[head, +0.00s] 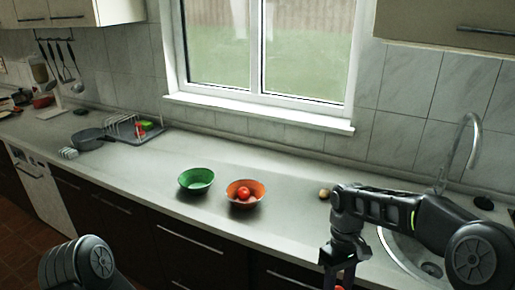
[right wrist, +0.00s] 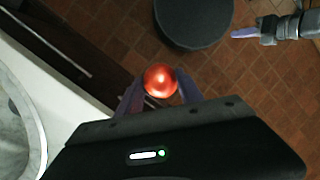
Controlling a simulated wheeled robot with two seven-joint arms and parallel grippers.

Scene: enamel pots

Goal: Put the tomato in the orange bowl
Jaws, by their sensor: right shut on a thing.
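A red, round tomato (right wrist: 160,80) sits between the two fingers of my right gripper (right wrist: 158,90) in the right wrist view; the gripper is shut on it, above the floor in front of the counter. In the head view my right gripper (head: 341,280) is at the bottom edge, partly cut off. The orange bowl (head: 256,201) stands on the counter, left of and beyond this gripper, with another red round thing (head: 243,193) in it. In the right wrist view, what looks like my left gripper (right wrist: 246,33) is at the upper right, seen side on; its opening cannot be made out.
A green bowl (head: 196,187) stands just left of the orange one. A small brownish round item (head: 324,192) lies to the right, near the sink (head: 405,262) and tap. A dish rack (head: 132,127) and grey pan (head: 90,139) stand far left. The counter before the bowls is clear.

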